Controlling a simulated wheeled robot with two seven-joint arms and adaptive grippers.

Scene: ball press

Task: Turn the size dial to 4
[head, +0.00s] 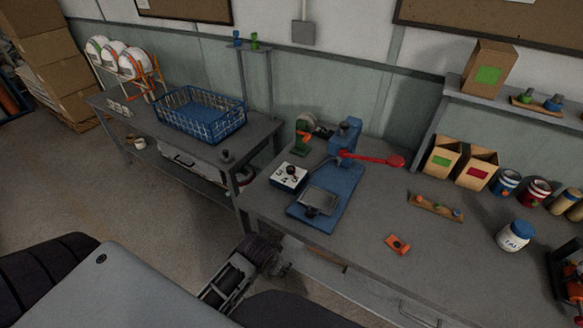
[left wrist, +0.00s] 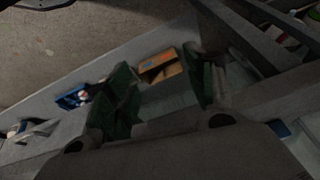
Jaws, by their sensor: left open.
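The size dial is a black knob (head: 290,170) on a small white box (head: 287,180) with dark marks on its top. It stands near the left front of the workbench, beside the blue press (head: 344,140). The marks are too small to read, so I cannot tell the dial's setting. My left gripper (head: 281,267) is low at the bench's front edge, below and apart from the dial. In the left wrist view its two green-padded fingers (left wrist: 165,88) are spread, with nothing held between them. The dial is not recognisable there. My right gripper is not in view.
The press has a red lever (head: 375,159) reaching right and a grey tray (head: 319,201) in front. An orange piece (head: 397,244) and a wooden rack (head: 435,207) lie to the right. A blue basket (head: 201,113) stands on the left table. Bench surface between them is clear.

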